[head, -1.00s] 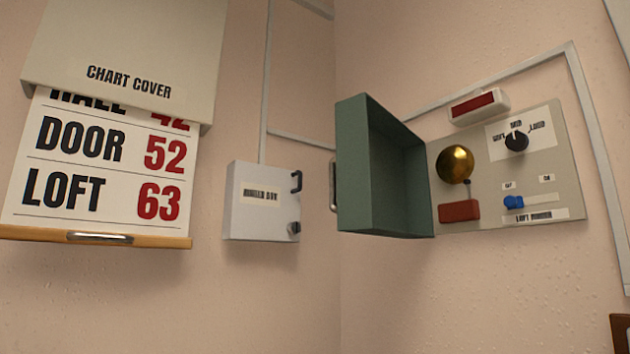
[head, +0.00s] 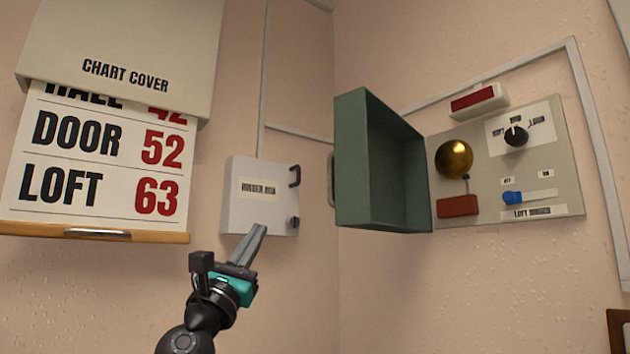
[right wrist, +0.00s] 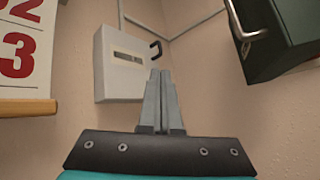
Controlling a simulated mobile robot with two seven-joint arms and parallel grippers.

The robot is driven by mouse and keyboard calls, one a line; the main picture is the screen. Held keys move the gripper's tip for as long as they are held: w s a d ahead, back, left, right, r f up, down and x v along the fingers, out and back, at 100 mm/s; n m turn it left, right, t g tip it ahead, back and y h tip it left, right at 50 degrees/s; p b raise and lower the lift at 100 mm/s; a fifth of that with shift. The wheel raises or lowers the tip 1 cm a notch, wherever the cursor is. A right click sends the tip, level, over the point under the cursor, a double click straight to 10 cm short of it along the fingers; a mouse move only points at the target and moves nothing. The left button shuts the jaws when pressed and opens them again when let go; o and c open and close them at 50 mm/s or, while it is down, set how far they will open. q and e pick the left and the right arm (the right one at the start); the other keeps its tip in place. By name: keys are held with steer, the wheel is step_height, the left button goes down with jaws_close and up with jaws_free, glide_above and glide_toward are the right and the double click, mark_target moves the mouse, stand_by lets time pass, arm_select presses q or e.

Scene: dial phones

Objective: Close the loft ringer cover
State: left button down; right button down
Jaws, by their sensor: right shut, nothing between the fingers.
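The loft ringer's green cover (head: 382,165) stands swung open to the left of its panel (head: 560,190) in the head view. Its metal handle (head: 332,180) is on the left outer side; the handle also shows at the upper right of the right wrist view (right wrist: 247,32), on the dark green cover (right wrist: 290,40). My right gripper (head: 260,229) is shut and empty, below and left of the cover, in front of the grey box's lower part. In the right wrist view its fingers (right wrist: 160,75) point up between box and cover. My left gripper is not in view.
The closed grey box (head: 262,212) hangs on the left wall near the corner. A chart (head: 95,215) with a wooden bottom bar (head: 60,233) is at left. The panel carries a brass bell (head: 454,160), black knob (head: 516,136) and blue slider (head: 511,198). The wall below is clear.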

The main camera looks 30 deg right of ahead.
steer(key=s+a+r+m+g+y, duration=0.1)
steer(key=s+r+m+g+y, duration=0.6)
steer(key=m, duration=1)
steer(key=d+r+g+h+p, duration=0.1)
steer(key=d+r+h, duration=0.1)
steer(key=d, duration=0.7)
steer(key=shift+w+r, duration=0.25)
steer(key=shift+r, duration=0.1)
steer(key=shift+d+g, duration=0.2)
steer(key=shift+g, duration=0.1)
